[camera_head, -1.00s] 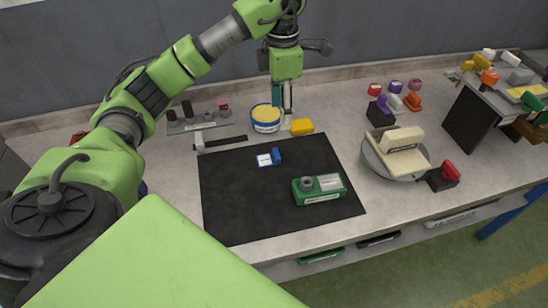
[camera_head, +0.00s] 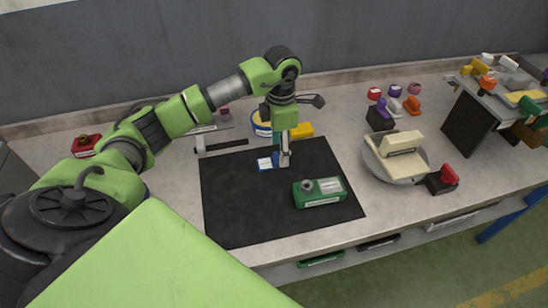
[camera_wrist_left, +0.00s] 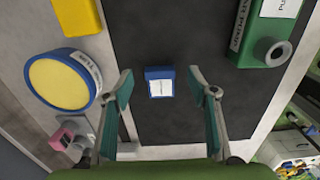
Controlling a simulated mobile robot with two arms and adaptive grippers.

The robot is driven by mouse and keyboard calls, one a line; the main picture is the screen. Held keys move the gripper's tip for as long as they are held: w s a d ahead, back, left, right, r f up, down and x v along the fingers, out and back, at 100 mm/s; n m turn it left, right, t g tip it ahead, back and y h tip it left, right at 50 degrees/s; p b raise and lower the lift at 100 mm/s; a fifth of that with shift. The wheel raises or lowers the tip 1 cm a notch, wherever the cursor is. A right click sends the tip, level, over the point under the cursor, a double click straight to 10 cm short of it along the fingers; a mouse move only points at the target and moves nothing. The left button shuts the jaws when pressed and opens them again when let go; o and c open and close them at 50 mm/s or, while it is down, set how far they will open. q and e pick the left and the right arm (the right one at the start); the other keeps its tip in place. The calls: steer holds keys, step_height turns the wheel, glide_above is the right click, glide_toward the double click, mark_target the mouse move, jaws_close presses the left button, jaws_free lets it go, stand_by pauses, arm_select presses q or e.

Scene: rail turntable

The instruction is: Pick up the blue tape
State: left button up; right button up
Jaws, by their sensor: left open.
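The blue tape, a small blue item with a white label (camera_head: 265,164), lies on the black mat (camera_head: 235,205). In the wrist view the blue tape (camera_wrist_left: 160,82) appears between my two fingertips, with a gap on each side. My left gripper (camera_head: 284,163) is open and empty, pointing down over the mat. In the head view its fingers cover the right part of the tape. I cannot tell the exact height of the fingertips above it. My right gripper does not show.
A green device (camera_head: 320,191) sits on the mat to the right. A blue round tub with a yellow top (camera_wrist_left: 60,82) and a yellow block (camera_head: 300,130) stand behind the mat. A round grey tray (camera_head: 372,163) with a cream item is farther right. The mat's front left is clear.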

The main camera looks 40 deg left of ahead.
mark_target(269, 161)
arm_select(q)
steer(key=shift+f, duration=1.5)
steer(key=c, duration=0.8)
steer(key=shift+r, duration=0.1)
